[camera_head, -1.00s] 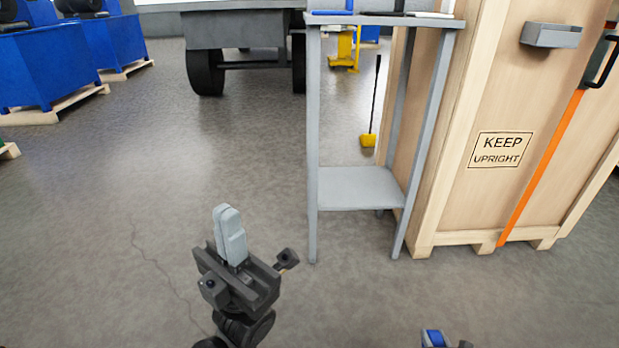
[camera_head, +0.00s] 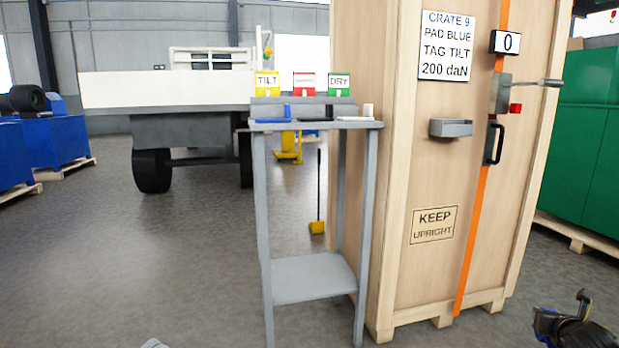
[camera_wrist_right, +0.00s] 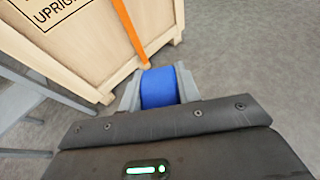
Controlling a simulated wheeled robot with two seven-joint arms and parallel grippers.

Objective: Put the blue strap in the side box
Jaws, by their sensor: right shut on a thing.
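A blue strap (camera_wrist_right: 158,88), rolled up, sits between the fingers of my right gripper (camera_wrist_right: 157,92) in the right wrist view. The gripper is shut on it. In the head view my right gripper (camera_head: 570,322) is low at the right edge, in front of the crate, and the strap is hard to make out there. A small grey box (camera_head: 450,128) is fixed to the face of the wooden crate; its inside is hidden. Only a pale tip of my left gripper (camera_head: 155,344) shows at the bottom edge.
The tall wooden crate (camera_head: 395,210) has an orange strap (camera_head: 480,200), a ratchet and a black handle (camera_head: 494,144). A grey stand (camera_head: 312,278) beside it holds blue, black and white pads and TILT, red and DRY tags. Open floor lies left.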

